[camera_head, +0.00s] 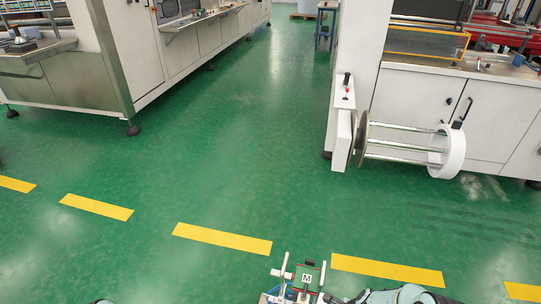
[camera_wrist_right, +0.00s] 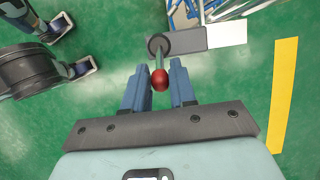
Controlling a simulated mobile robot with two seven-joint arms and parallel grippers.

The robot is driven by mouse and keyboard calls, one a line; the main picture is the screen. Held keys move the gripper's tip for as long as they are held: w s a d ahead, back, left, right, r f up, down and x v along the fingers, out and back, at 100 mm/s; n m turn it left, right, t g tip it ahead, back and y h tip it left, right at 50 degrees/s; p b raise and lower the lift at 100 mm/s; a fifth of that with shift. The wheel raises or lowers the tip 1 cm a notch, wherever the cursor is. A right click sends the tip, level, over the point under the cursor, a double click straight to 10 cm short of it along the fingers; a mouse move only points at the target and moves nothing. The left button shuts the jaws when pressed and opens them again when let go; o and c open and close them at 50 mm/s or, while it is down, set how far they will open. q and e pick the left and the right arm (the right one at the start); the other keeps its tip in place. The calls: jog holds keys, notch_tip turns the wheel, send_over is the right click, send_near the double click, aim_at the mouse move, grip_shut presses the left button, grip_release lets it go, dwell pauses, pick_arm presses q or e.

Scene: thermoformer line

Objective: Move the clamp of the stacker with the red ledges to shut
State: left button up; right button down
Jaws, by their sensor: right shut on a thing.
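In the right wrist view a red ball knob (camera_wrist_right: 160,79) sits at the end of a short lever (camera_wrist_right: 158,62). My right gripper (camera_wrist_right: 160,88) is shut on this knob, with a blue finger on each side. The lever runs to a dark round pivot beside a grey plate (camera_wrist_right: 186,40). In the head view a small stand with white bars and a tag marked M (camera_head: 308,279) shows at the bottom edge; most of it is cut off. I cannot make out red ledges or the clamp's position. My left gripper is out of view.
A white machine with a horizontal roll holder (camera_head: 405,145) stands at the right. Another white machine line (camera_head: 150,60) stands at the left. The green floor (camera_head: 240,140) between them is clear. Yellow dashes (camera_head: 222,238) cross the floor in front.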

jog(key=shift+w+a, duration=0.1)
jog(key=shift+a, duration=0.1)
jog(key=shift+w+a+r+p, duration=0.15)
jog(key=shift+a+r, duration=0.05)
jog(key=shift+a, duration=0.25)
jog(key=shift+w+a+r+p, duration=0.15)
jog(key=shift+a, duration=0.4)
jog(key=shift+w+a, duration=0.25)
jog(key=shift+a, duration=0.5)
jog(key=shift+w+a, duration=0.1)
jog(key=shift+a, duration=0.2)
